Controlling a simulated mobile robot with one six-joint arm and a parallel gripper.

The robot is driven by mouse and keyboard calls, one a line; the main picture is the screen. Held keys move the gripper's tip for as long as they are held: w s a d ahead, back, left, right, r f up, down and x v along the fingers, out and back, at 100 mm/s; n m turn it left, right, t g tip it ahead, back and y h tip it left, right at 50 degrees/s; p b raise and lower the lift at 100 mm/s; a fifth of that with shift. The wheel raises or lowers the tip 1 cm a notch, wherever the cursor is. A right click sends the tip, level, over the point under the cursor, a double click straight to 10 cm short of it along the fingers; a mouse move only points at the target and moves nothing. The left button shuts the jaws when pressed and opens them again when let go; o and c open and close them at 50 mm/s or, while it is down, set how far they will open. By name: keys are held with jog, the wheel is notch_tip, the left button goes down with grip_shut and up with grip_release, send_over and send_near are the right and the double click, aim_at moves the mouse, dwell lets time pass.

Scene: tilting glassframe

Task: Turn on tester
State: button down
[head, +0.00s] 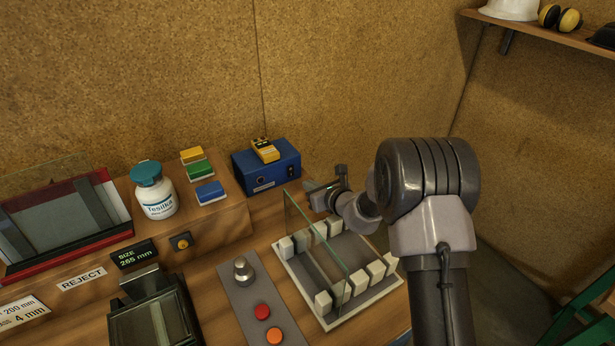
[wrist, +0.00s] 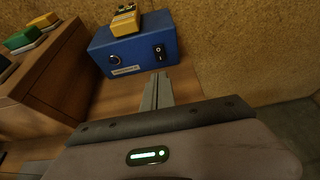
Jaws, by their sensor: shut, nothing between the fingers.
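The tester appears to be the blue box (head: 262,178) on the wooden bench in the head view. In the wrist view the blue box (wrist: 137,52) shows its front, with a round dark knob or socket (wrist: 114,59) at left and a black rocker switch (wrist: 159,51) at right. My gripper (head: 309,186) is to the right of the box in the head view. In the wrist view my gripper (wrist: 161,76) is shut and empty, its tips just below the switch in the picture. Whether the tips touch the box cannot be told.
A yellow device (head: 264,150) lies on the box. A white rack (head: 330,318) with a glass pane (head: 318,240) stands below my wrist. A white bottle (head: 156,195) and several coloured blocks (head: 200,171) are at left. A panel with red (head: 262,311) and orange buttons is in front.

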jog(key=b, duration=0.2)
send_near(291, 172)
jog(key=w+a+f, duration=0.1)
jog(key=w+f, duration=0.1)
jog(key=w+a+f, duration=0.1)
jog(key=shift+w+a+f, duration=0.3)
jog(key=shift+f, duration=0.1)
jog(key=shift+w+a+f, duration=0.15)
jog(key=shift+w+a, duration=0.2)
jog(key=shift+w, duration=0.25)
jog(key=shift+b, duration=0.3)
jog(key=shift+w+a+f+b, duration=0.1)
jog(key=shift+w+f+b, duration=0.1)
jog(key=shift+b, duration=0.1)
jog(key=shift+r+p, duration=0.55)
jog(key=shift+r, duration=0.5)
